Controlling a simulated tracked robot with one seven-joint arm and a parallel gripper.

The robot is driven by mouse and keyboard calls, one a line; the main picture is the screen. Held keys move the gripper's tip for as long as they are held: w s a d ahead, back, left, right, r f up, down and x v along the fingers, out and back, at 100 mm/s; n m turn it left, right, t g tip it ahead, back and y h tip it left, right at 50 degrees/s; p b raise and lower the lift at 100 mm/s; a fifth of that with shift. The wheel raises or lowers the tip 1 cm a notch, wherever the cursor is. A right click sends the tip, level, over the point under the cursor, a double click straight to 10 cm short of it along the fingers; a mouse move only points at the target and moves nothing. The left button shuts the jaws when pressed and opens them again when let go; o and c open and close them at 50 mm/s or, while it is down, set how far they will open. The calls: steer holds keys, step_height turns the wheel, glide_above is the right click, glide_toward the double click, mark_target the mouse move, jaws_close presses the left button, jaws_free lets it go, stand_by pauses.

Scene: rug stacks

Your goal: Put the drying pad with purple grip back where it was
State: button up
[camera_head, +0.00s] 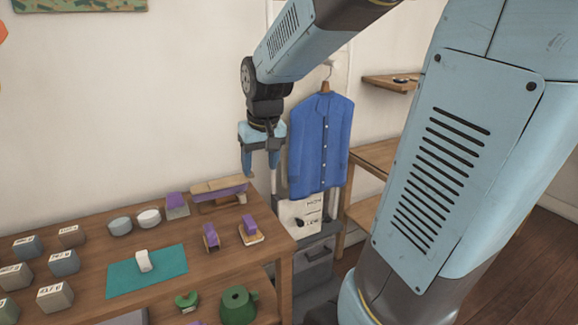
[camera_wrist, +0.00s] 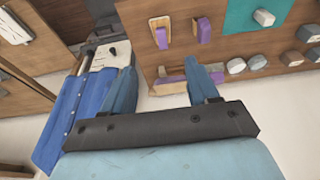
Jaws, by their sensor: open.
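Two small pads with purple grips are on the wooden table. One pad (camera_head: 250,229) has a pale base and stands near the table's right end; it also shows in the wrist view (camera_wrist: 161,37). The other pad (camera_head: 211,238) stands just left of it and shows in the wrist view too (camera_wrist: 204,29). I cannot tell which is the drying pad. My gripper (camera_head: 261,170) is open and empty, pointing down above the back right of the table, apart from both pads. Its two fingers show in the wrist view (camera_wrist: 163,84).
A purple-and-wood piece (camera_head: 220,193) and a purple-and-grey block (camera_head: 177,206) are at the table's back. A teal mat (camera_head: 120,277) bears a white block (camera_head: 143,260). Several grey blocks stand left. A blue shirt (camera_head: 321,145) hangs right of my gripper.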

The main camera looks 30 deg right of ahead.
steer(key=s+r+t, duration=0.1)
steer(key=s+r, duration=0.2)
steer(key=s, duration=0.4)
steer(key=s+r+t, duration=0.1)
steer(key=s+r, duration=0.2)
steer(key=s, duration=0.5)
steer(key=shift+t, duration=0.4)
